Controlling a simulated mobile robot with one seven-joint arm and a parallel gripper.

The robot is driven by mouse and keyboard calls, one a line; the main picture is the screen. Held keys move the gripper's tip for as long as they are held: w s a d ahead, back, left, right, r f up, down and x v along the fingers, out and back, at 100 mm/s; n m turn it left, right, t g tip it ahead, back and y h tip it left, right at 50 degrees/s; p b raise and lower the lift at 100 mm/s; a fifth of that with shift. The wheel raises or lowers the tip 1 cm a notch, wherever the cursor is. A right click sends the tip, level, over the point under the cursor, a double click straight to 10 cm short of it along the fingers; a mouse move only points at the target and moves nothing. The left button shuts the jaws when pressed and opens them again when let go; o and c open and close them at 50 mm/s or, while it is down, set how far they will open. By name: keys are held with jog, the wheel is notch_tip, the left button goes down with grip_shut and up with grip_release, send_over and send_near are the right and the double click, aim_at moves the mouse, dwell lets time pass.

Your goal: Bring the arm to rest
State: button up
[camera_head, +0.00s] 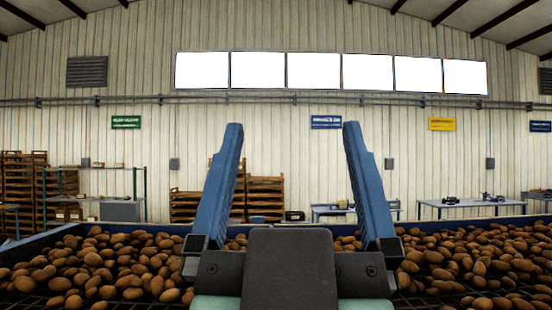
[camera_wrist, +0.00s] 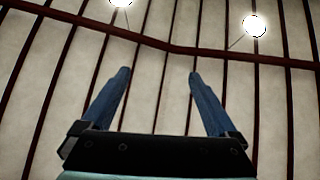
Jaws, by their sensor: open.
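My gripper (camera_head: 288,135) stands upright in the middle of the head view, with its two blue fingers pointing up and spread wide apart. It is open and nothing is between the fingers. In the wrist view my gripper (camera_wrist: 160,73) also shows open and empty, pointing at the ceiling. Its dark body hides part of the potatoes behind it.
A blue-rimmed bed (camera_head: 35,240) full of brown potatoes (camera_head: 125,262) spreads to both sides behind my gripper. Wooden pallets (camera_head: 265,195), a shelf rack (camera_head: 145,190) and work tables (camera_head: 470,204) stand by the far wall. The space around the fingers is clear.

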jog(key=shift+s+a+f+n+y, duration=0.15)
jog(key=shift+s+a+n+y, duration=0.15)
jog(key=shift+y, duration=0.25)
jog(key=shift+s+a+f+n+y, duration=0.15)
jog(key=shift+a+y, duration=0.2)
jog(key=shift+y, duration=0.2)
